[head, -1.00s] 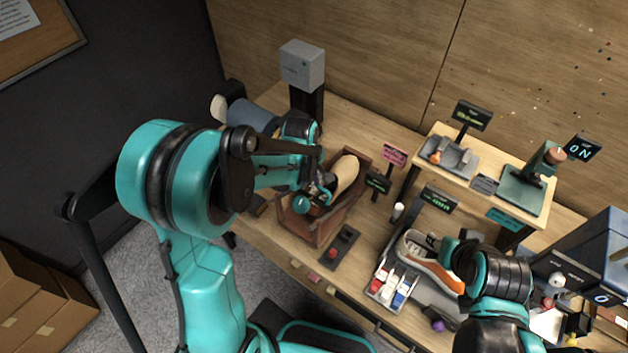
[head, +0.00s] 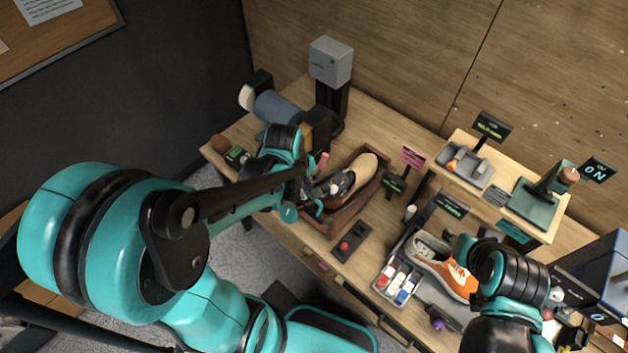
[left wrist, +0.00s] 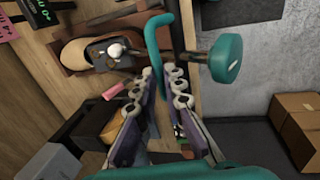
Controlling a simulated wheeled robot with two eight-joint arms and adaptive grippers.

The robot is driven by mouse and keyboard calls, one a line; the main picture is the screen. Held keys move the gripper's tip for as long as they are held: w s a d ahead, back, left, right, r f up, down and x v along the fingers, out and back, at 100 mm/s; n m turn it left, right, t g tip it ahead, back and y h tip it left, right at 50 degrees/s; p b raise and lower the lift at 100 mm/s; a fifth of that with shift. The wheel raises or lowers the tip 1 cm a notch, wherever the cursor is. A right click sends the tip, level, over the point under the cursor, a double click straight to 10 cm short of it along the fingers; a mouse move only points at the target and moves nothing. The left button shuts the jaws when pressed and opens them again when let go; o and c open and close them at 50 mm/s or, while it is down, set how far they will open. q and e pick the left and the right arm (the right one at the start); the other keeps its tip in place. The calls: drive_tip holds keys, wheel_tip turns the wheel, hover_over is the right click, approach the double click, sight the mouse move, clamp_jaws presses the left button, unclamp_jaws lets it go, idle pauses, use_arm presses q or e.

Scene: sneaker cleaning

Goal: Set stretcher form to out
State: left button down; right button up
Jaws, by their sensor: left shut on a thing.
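The tan wooden form (head: 364,168) lies in an open brown box (head: 341,220) on the table, with a dark grey fitting (head: 336,186) at its near end. In the left wrist view the form (left wrist: 76,53) and the box (left wrist: 187,22) show at the top. A teal disc (head: 289,213) on a rod stands out from the box; it also shows in the left wrist view (left wrist: 226,59). My left gripper (left wrist: 161,74) is shut on a teal bent bar (left wrist: 153,38) beside the box. My right gripper (head: 462,250) is at the orange sneaker (head: 428,252); its fingers are mostly hidden.
A black panel with a red button (head: 350,243) lies right of the box. A tray of small bottles (head: 398,281) is near the sneaker. A grey block on a black post (head: 331,62) stands behind. A raised wooden shelf (head: 520,218) takes up the right side.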

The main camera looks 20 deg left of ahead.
use_arm(q)
drive_tip(key=shift+s+a+r, duration=0.15)
drive_tip(key=shift+s+r, duration=0.1)
drive_tip(key=shift+s, duration=0.15)
drive_tip(key=c, duration=1.6)
unclamp_jaws()
drive_tip(key=v, duration=1.2)
